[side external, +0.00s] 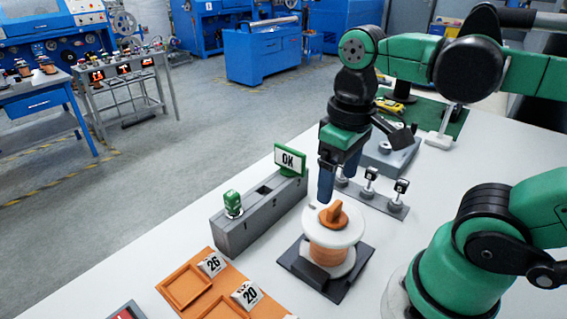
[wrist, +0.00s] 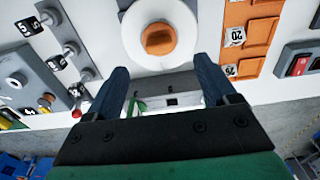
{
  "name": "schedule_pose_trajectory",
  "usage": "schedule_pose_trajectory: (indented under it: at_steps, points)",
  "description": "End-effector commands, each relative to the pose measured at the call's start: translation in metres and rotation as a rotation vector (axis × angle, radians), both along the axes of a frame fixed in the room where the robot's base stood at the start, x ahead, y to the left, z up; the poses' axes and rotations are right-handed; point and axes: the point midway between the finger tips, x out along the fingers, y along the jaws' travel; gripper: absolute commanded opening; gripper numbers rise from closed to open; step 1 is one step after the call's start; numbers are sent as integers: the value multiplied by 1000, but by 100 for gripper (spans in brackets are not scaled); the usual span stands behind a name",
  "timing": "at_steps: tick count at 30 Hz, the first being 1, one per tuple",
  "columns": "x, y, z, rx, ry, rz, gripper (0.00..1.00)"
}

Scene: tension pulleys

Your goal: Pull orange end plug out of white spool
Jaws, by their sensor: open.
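The white spool (side external: 332,230) stands upright on a dark square base (side external: 300,262) on the white table, with orange-brown winding around its middle. The orange end plug (side external: 334,212) sits in the centre of the spool's top flange. In the wrist view the plug (wrist: 159,39) shows as a round orange knob with a raised grip bar, and the spool's flange (wrist: 186,57) surrounds it. My gripper (side external: 327,198) is open and empty, pointing down just above and behind the plug. In the wrist view its two dark blue fingers (wrist: 160,68) are spread wide, apart from the plug.
A grey box with a green OK sign (side external: 289,160) stands behind and left of the spool. Orange trays (side external: 185,286) with number tags 26 and 20 lie at the front left. A grey rack of small pulleys (side external: 372,195) stands behind right.

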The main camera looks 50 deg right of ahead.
Motion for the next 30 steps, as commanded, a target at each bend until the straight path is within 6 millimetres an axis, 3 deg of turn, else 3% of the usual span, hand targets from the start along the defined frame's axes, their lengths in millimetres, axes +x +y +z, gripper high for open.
schedule_pose_trajectory:
  at_steps: [4, 16, 28, 29, 30]
  points:
    - [-6, 0, -4, 0, 45, 0, 78]
    - [-6, 0, -46, 0, 41, 0, 78]
    - [-6, 0, -53, 0, 40, 0, 78]
    - [-6, 0, -53, 0, 40, 0, 76]
    - [-6, 0, -53, 0, 40, 0, 64]
